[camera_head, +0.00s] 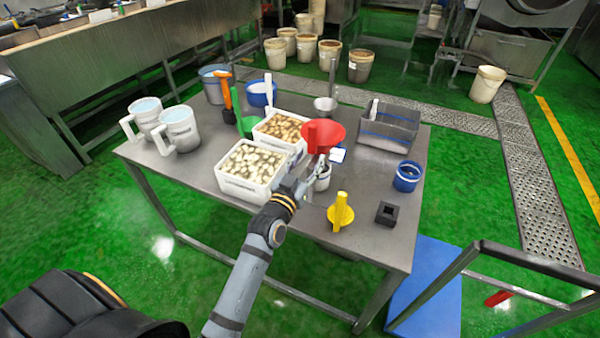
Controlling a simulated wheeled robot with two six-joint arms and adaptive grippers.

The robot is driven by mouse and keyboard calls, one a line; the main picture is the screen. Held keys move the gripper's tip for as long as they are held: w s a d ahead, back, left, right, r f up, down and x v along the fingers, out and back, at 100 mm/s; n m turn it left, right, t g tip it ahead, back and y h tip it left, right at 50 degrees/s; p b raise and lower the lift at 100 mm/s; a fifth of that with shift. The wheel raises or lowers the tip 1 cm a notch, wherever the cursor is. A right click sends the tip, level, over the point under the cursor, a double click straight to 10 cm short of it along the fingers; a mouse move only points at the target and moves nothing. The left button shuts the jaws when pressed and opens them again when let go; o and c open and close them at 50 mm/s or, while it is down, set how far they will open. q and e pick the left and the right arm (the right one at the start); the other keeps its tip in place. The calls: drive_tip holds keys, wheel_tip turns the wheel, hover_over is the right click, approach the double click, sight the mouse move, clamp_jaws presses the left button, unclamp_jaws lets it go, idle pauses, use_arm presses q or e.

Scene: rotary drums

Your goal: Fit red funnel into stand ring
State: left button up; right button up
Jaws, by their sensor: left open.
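My left gripper (319,168) is open just below and in front of the funnel. Whether its fingers touch the funnel cannot be told. My right gripper is not in view.
Two white tubs (238,187) of pale pieces sit left of the funnel.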

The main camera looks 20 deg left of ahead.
use_arm(q)
drive_tip(key=s, duration=0.9)
drive_tip(key=shift+s+a+f, duration=0.2)
drive_tip(key=shift+s+f, duration=0.15)
drive_tip(key=shift+d, duration=0.1)
